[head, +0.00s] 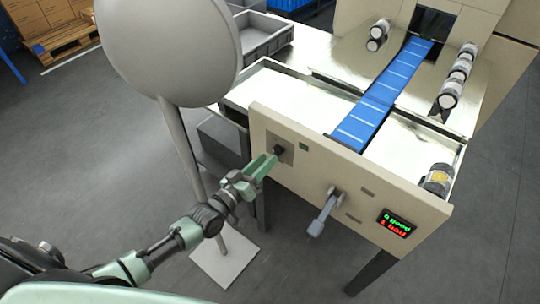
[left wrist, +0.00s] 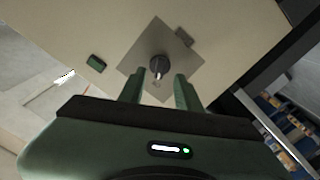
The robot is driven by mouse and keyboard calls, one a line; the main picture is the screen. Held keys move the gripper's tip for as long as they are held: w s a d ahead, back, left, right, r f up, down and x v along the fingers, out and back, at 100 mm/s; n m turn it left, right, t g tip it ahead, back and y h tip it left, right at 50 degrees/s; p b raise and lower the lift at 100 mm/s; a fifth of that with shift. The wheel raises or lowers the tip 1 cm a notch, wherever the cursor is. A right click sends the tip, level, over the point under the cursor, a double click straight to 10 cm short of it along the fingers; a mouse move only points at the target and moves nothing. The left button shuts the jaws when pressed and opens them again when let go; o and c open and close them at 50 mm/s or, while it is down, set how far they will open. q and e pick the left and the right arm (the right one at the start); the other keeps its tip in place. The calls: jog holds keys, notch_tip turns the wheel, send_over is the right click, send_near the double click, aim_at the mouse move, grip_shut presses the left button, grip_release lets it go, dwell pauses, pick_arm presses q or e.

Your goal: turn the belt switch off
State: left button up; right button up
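The belt switch is a dark rotary knob (head: 279,150) on a square grey plate (head: 287,141), at the left of the machine's beige front panel. In the left wrist view the knob (left wrist: 158,66) has a pale mark on it, and the plate (left wrist: 140,66) sits around it. My left gripper (head: 264,165) points at the knob from the front left. In the left wrist view its two fingers (left wrist: 160,84) are apart, with the knob just beyond and between their tips. I cannot tell whether they touch it. My right gripper is out of view.
The blue belt (head: 383,96) runs back into the machine, with several rolls (head: 457,78) beside it. A grey lever (head: 325,211) and a lit counter display (head: 397,223) are farther right on the panel. A pale round-topped stand (head: 172,40) rises near my left arm.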

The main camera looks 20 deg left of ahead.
pick_arm(q)
jog(key=shift+v, duration=2.25)
jog(key=s+a+f+m+g+y+p, duration=0.15)
jog(key=s+f, duration=0.25)
jog(key=f, duration=0.5)
jog(key=s+a+f+g+y, duration=0.1)
jog(key=s+a+f+g, duration=0.2)
jog(key=f, duration=0.6)
jog(key=s+a+f+m+g+y, duration=0.1)
jog(key=s+f+g+y, duration=0.15)
jog(key=s+f, duration=0.5)
jog(key=s+d+f+m+g+p, duration=0.1)
jog(key=s+f+g, duration=0.3)
jog(key=s+f, duration=0.4)
jog(key=s+d+f+m+g+y+p, duration=0.1)
jog(key=s+f+g, duration=0.4)
jog(key=s, duration=1.6)
notch_tip(320, 180, down, 3)
jog(key=shift+f, duration=0.1)
jog(key=shift+w, duration=0.1)
